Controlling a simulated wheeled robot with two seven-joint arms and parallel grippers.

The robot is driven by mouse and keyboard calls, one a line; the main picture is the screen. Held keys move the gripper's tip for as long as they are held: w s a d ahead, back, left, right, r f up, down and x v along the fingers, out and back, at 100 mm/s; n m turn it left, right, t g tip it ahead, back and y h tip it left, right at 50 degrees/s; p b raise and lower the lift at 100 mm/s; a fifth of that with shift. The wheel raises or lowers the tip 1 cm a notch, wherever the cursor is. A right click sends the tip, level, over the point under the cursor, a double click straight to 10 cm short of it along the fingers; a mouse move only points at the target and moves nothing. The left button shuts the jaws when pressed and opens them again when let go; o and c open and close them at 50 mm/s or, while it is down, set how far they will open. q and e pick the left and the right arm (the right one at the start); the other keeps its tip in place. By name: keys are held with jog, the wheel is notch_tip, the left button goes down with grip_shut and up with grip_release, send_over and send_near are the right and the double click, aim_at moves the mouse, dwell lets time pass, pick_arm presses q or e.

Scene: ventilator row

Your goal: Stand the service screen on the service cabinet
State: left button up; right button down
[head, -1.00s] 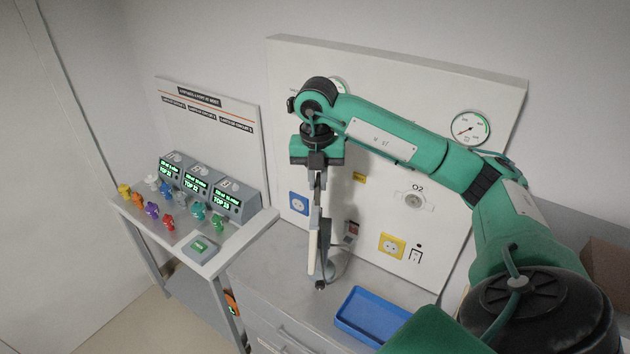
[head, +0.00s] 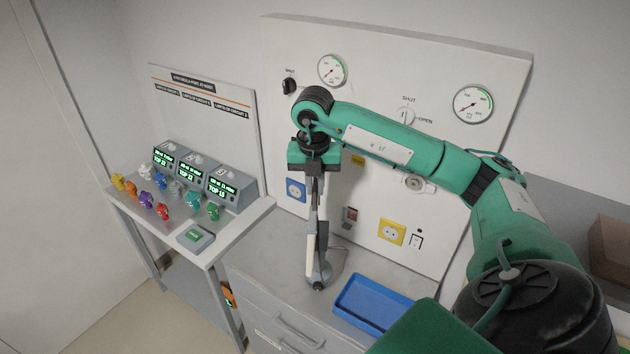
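The service screen (head: 311,243) shows nearly edge-on in the head view, a slim pale slab with a dark grey back and foot. It is about upright over the top of the grey service cabinet (head: 270,255), near its front edge. My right gripper (head: 315,200) points down from above and is shut on the upper part of the screen. I cannot tell whether the screen's foot touches the cabinet top. The screen's face is turned away from view. My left gripper is not in view.
A blue tray (head: 372,304) lies on the cabinet to the right of the screen. Behind stands a wall panel (head: 440,75) with gauges, a valve knob and sockets. At left, a side table (head: 240,222) carries display units and several coloured pieces. A brown box (head: 610,248) is at far right.

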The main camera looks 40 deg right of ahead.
jog(key=shift+f, duration=0.2)
jog(key=shift+f+b, duration=0.35)
dwell(0.4)
jog(key=c, duration=1.4)
grip_release()
jog(key=shift+r, duration=0.1)
jog(key=shift+o, duration=0.2)
jog(key=shift+s+a+f, duration=0.1)
jog(key=shift+f, duration=0.1)
jog(key=shift+r, duration=0.6)
notch_tip(320, 180, up, 19)
jog(key=p, duration=0.6)
jog(key=shift+s+a, duration=0.15)
jog(key=shift+a, duration=0.15)
